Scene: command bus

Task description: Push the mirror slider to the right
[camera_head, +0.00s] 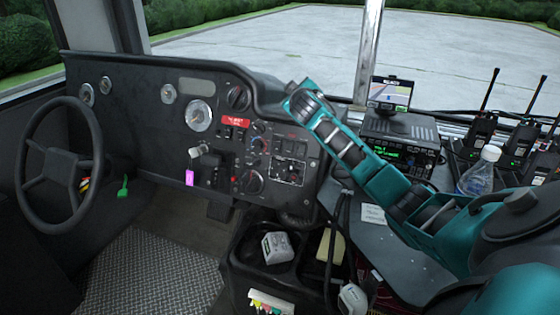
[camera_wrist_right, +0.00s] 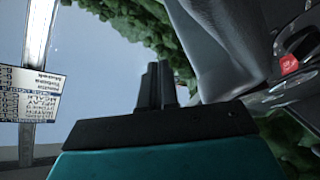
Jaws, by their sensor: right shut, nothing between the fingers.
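A small white-outlined control panel (camera_head: 289,171) sits at the right end of the black dashboard. The mirror slider may be on it, but the controls are too small to tell which is the slider. My right arm comes in from the right and its far end is raised above the dashboard's right end. Its fingers are not visible in the head view. In the right wrist view my right gripper (camera_wrist_right: 156,75) is shut and empty, with its fingers side by side. I see no contact with any control. My left gripper is not in view.
A steering wheel (camera_head: 60,160) stands at the left. A radio (camera_head: 402,130) with a screen (camera_head: 390,93) above it sits behind my right arm. A bottle (camera_head: 480,172) and several handheld radios stand at the right. A console (camera_head: 243,275) holding small items is below the dashboard.

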